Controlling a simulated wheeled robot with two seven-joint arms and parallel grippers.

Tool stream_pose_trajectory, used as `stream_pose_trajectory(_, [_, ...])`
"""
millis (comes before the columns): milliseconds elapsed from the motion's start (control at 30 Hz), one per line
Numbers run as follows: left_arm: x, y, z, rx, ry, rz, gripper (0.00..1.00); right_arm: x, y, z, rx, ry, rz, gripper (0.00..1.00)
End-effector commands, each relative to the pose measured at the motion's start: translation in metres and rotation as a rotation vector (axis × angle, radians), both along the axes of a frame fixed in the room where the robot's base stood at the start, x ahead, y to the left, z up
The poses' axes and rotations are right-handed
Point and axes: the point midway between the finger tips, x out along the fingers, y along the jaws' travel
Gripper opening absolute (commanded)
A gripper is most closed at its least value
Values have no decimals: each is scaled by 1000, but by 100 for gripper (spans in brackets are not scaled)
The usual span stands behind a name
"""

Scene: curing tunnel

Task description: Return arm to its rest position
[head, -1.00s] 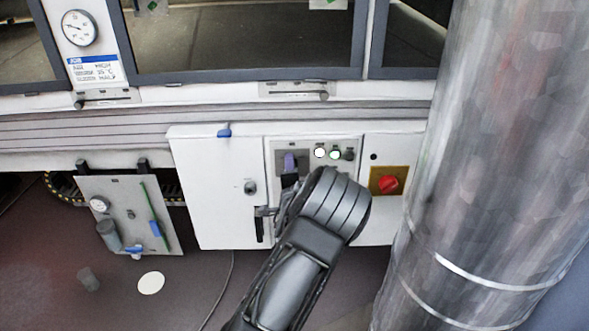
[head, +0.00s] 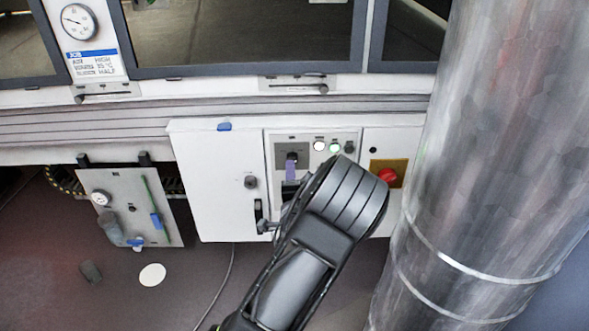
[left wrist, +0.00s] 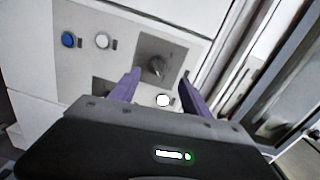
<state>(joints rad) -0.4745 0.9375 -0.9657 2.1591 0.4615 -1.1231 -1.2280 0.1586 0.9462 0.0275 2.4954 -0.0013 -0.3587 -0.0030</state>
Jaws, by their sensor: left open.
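My left arm comes up from the bottom in the head view and reaches the white control cabinet. My left gripper (head: 291,169) has purple fingers, just below a dark selector knob (head: 291,157) on a grey plate, partly hidden by my own wrist. In the left wrist view the gripper (left wrist: 160,74) is open and empty, and the knob (left wrist: 155,67) shows beyond and between the fingertips, apparently clear of them. My right arm is not in view.
Lit buttons (head: 319,146) sit right of the knob. A red switch (head: 388,175) on a yellow plate is close to my wrist. The cabinet door (head: 212,190) has a black handle. A large metal duct (head: 480,150) stands at the right. A tilted panel (head: 130,208) hangs at the left.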

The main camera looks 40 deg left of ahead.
Motion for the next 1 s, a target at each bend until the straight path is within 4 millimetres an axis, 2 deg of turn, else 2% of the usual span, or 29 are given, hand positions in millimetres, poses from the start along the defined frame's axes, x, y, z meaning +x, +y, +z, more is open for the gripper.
stream_pose_trajectory(567, [-1, -1, 0, -1, -1, 0, 55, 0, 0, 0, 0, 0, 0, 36])
stream_pose_trajectory(767, [-2, -1, -7, -92, -37, 9, 55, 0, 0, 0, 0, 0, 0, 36])
stream_pose_trajectory(867, [-5, -6, -29, -239, -46, 18, 55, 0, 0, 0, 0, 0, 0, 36])
stream_pose_trajectory(1000, [-17, -49, -91, -527, 8, 20, 55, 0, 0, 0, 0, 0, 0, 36])
